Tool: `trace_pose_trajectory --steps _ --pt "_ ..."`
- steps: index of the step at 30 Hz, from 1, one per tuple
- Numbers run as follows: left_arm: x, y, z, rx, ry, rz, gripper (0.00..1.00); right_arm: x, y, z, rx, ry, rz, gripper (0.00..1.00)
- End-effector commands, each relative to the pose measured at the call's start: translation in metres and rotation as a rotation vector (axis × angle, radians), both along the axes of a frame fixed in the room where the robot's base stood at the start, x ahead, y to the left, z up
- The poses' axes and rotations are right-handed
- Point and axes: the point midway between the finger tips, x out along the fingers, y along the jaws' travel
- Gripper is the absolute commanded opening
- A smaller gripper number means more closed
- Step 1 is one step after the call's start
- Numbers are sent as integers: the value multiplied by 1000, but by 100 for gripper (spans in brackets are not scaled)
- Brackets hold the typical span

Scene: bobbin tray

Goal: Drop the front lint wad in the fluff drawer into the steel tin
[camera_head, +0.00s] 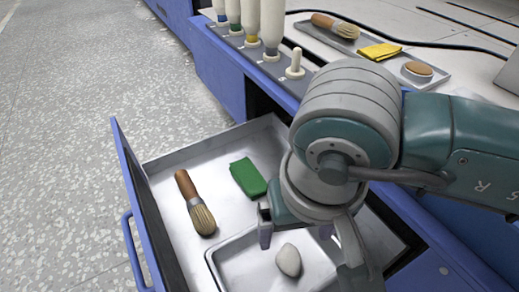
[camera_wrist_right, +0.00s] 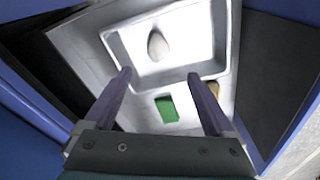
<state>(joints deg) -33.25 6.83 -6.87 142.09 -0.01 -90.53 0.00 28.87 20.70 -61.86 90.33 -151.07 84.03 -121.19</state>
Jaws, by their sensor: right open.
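A whitish, egg-shaped lint wad (camera_head: 288,260) lies in a shallow metal inner tray (camera_head: 214,262) in the open drawer (camera_head: 160,162). The wad (camera_wrist_right: 157,46) and the inner tray (camera_wrist_right: 112,40) also show in the right wrist view. I cannot tell whether this tray is the steel tin; no other tin is clear. My right gripper (camera_head: 296,236) is open and empty above the drawer. In the wrist view its fingertips (camera_wrist_right: 159,75) are apart, with the wad beyond them. A second wad is not visible. My left gripper is out of view.
A wooden-handled brush (camera_head: 194,203) and a green cloth (camera_head: 248,178) lie in the drawer beside the inner tray.

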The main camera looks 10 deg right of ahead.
Motion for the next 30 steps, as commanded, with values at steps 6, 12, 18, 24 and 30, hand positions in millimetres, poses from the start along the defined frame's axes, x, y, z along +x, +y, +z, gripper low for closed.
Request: trace_pose_trajectory --steps 6,12,18,24,30 --pt "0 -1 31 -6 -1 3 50 -4 0 37 -1 -1 1 89" --pt "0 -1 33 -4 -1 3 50 -5 0 41 -1 1 0 89" --pt "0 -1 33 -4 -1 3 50 -5 0 40 -1 1 0 89" --pt "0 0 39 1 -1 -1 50 -7 6 47 24 6 -8 89" --pt "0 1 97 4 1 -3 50 -31 77 120 365 95 -149 89"
